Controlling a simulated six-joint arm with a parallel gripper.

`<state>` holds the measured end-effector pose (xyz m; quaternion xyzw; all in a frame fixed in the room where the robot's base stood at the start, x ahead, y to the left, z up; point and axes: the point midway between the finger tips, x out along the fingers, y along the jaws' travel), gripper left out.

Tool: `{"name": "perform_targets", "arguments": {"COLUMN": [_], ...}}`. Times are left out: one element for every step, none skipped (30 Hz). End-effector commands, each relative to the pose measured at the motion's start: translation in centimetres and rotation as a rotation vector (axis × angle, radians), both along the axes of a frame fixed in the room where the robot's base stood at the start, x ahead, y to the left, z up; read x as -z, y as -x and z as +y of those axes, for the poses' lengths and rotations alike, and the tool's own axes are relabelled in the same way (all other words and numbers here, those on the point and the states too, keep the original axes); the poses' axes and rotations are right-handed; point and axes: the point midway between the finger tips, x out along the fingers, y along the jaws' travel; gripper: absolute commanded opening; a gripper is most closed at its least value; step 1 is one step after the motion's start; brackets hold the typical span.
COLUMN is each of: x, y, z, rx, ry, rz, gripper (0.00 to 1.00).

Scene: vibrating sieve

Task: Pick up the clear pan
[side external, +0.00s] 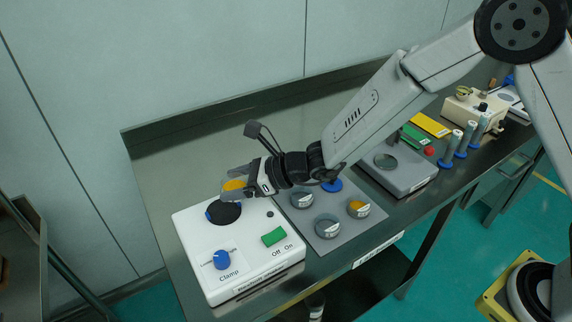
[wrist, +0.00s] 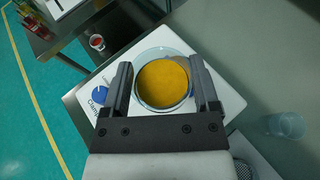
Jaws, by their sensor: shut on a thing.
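The clear pan (wrist: 164,106) is a round, see-through dish with orange-yellow powder in it. My gripper (wrist: 163,85) is shut on it, with one finger on each side of its wall. In the side view the pan (side external: 234,185) is at my gripper (side external: 238,187), over or just above the black round seat (side external: 223,212) of the white vibrating sieve machine (side external: 240,262). I cannot tell whether the pan touches the seat.
The machine has a blue clamp knob (side external: 222,260) and a green switch (side external: 274,236). A grey mat (side external: 343,238) with several round sieves lies to its right, then a balance (side external: 405,178). A translucent cup-like thing (wrist: 285,125) stands on the bench. Bench at the back is clear.

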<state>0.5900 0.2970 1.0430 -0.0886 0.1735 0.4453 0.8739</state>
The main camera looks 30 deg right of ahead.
Motion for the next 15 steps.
{"name": "perform_targets", "arguments": {"x": [-0.8, -1.0, -1.2, -1.4, -1.6, -1.9, -2.2, -2.3, -2.6, -2.7, -2.9, -3.2, -3.3, -3.5, -3.6], "y": [0.5, 0.9, 1.5, 2.0, 2.4, 3.0, 3.4, 3.8, 4.4, 4.7, 5.1, 5.5, 5.9, 6.2, 6.6], "z": [-0.3, -0.5, -0.8, -1.0, -1.2, -1.5, -1.7, -1.9, -2.2, -2.4, -2.6, -2.8, -3.0, -3.1, -3.3], "rx": [0.001, 0.001, 0.0, 0.0, 0.0, 0.0, 0.0, 0.0, 0.0, 0.0, 0.0, 0.0, 0.0, 0.0, 0.0], "ry": [-0.001, -0.001, -0.001, -0.001, -0.001, -0.001, -0.001, 0.0, 0.0, 0.0, 0.0, 0.0, 0.0, -0.001, 0.0], "rz": [-0.002, -0.001, 0.001, 0.0, 0.0, -0.001, -0.002, -0.001, -0.001, -0.001, -0.001, -0.001, 0.0, -0.001, 0.0], "gripper": [0.19, 0.19, 0.19, 0.19, 0.19, 0.19, 0.19, 0.19, 0.19, 0.19, 0.19, 0.19, 0.19, 0.19, 0.19]}}
